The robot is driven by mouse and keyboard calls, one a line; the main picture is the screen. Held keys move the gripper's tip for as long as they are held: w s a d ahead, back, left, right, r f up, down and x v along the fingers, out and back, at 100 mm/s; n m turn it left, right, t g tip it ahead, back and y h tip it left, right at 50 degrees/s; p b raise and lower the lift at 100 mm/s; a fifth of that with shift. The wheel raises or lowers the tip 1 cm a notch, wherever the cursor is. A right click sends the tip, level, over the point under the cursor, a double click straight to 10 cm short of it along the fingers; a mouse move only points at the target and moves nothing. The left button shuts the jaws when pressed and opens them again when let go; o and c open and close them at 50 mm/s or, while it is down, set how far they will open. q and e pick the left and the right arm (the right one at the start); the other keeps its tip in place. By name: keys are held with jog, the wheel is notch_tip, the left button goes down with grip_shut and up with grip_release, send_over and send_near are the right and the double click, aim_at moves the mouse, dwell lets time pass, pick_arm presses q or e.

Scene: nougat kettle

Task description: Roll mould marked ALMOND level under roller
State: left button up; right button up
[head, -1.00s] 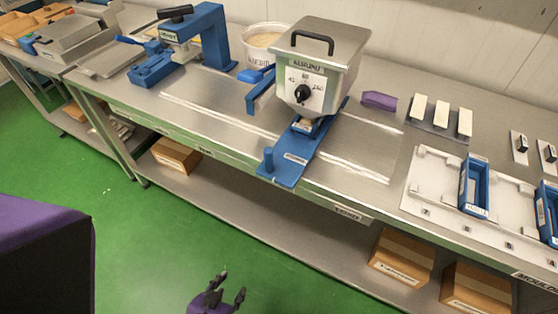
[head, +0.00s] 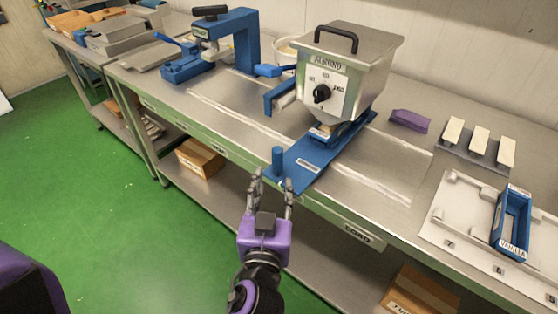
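The kettle (head: 370,85), a steel hopper with a black dial and a label that seems to read ALMOND, stands on the bench. Below its outlet a blue slide (head: 310,167) runs toward the bench's front edge, with an upright blue peg (head: 278,160) at its near end. A blue mould (head: 348,131) seems to sit on the slide, mostly hidden under the kettle; its label is unreadable. A grey roller in a blue bracket (head: 279,96) is left of the kettle. My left gripper (head: 272,182) is open, its fingers apart just in front of the peg; contact is unclear. My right gripper is not in view.
A blue mould marked VANILLA (head: 512,225) lies on a white tray (head: 455,215) at right. A rack of pale bars (head: 479,140) and a purple block (head: 409,121) are behind. A blue press (head: 240,45) stands at back left. Bare bench lies left of the slide.

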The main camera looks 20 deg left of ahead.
aim_at(277, 159)
pick_arm(q)
jog(key=shift+w+d+r, duration=0.1)
jog(key=shift+w+r, duration=0.15)
jog(key=shift+r, duration=0.4)
jog(key=shift+w+r, duration=0.25)
jog(key=shift+r, duration=0.35)
jog(key=p+x, duration=0.2)
jog(key=x, duration=0.4)
jog(key=shift+w+r, duration=0.15)
jog(key=shift+w+a, duration=0.2)
jog(key=shift+w, duration=0.2)
jog(key=shift+f, duration=0.2)
jog(key=c, duration=0.9)
grip_shut()
jog(key=shift+a, duration=0.15)
